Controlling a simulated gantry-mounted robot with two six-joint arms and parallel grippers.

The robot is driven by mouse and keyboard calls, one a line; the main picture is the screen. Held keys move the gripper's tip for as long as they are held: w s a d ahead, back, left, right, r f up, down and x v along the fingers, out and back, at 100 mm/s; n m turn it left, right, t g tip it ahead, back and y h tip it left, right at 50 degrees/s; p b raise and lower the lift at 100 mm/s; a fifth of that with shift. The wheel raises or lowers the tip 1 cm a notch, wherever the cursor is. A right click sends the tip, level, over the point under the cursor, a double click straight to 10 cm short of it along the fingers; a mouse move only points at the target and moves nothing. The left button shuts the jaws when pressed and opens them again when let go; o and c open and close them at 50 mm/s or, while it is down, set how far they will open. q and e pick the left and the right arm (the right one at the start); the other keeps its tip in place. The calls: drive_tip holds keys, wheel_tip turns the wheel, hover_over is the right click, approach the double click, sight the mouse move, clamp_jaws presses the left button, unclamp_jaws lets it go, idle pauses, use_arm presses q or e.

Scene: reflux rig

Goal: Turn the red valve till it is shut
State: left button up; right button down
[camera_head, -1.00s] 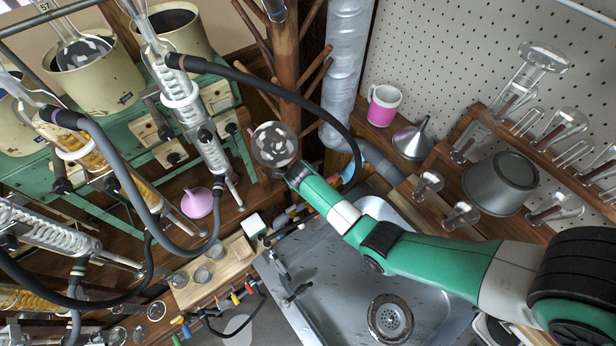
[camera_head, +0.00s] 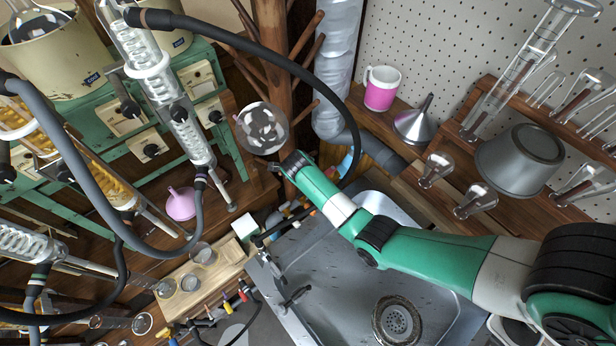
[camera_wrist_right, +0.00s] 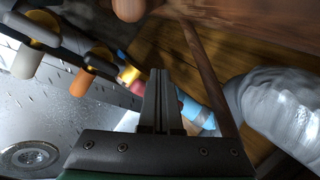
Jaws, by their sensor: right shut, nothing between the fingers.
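My right gripper (camera_wrist_right: 161,76) is shut and empty, its two dark fingers together in the right wrist view. In the head view its dark end (camera_head: 284,165) shows below a round glass flask, but the fingertips are hidden. A small red-pink part (camera_wrist_right: 137,87) lies beyond and left of the fingers in the wrist view, between yellow and blue parts. I cannot tell if it is the red valve or if the fingers touch it. My left gripper is not in view.
The round flask (camera_head: 262,128) hangs close to my right wrist. A dark hose (camera_head: 300,70) arches past it. A steel sink (camera_head: 345,275) lies below the arm. Glass condensers (camera_head: 150,70) stand at left. A silver pipe (camera_wrist_right: 290,110) is right of the fingers in the wrist view.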

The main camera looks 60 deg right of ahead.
drive_tip(key=shift+b+x, duration=0.9)
drive_tip(key=shift+b, duration=0.1)
drive_tip(key=shift+s+a+r, duration=0.1)
drive_tip(key=shift+s+a, duration=0.05)
drive_tip(key=shift+s, duration=0.05)
drive_tip(key=shift+s+a, duration=0.2)
drive_tip(key=shift+s, duration=0.05)
drive_tip(key=shift+s+a, duration=0.4)
drive_tip(key=shift+s, duration=0.2)
drive_tip(key=shift+s+a+b, duration=0.2)
drive_tip(key=shift+s, duration=0.65)
drive_tip(key=shift+s+a+b, duration=0.15)
drive_tip(key=shift+s, duration=0.65)
drive_tip(key=shift+s+r+p, duration=0.2)
drive_tip(key=shift+s+p, duration=0.05)
drive_tip(key=shift+p, duration=0.3)
drive_tip(key=s+d+p, duration=0.2)
drive_tip(key=s+p, duration=0.3)
drive_tip(key=p, duration=0.3)
drive_tip(key=r+p, duration=0.1)
drive_tip(key=p, duration=0.1)
drive_tip(key=r+p, duration=0.3)
drive_tip(key=shift+w+a+p, duration=0.25)
drive_tip(key=shift+p, duration=0.05)
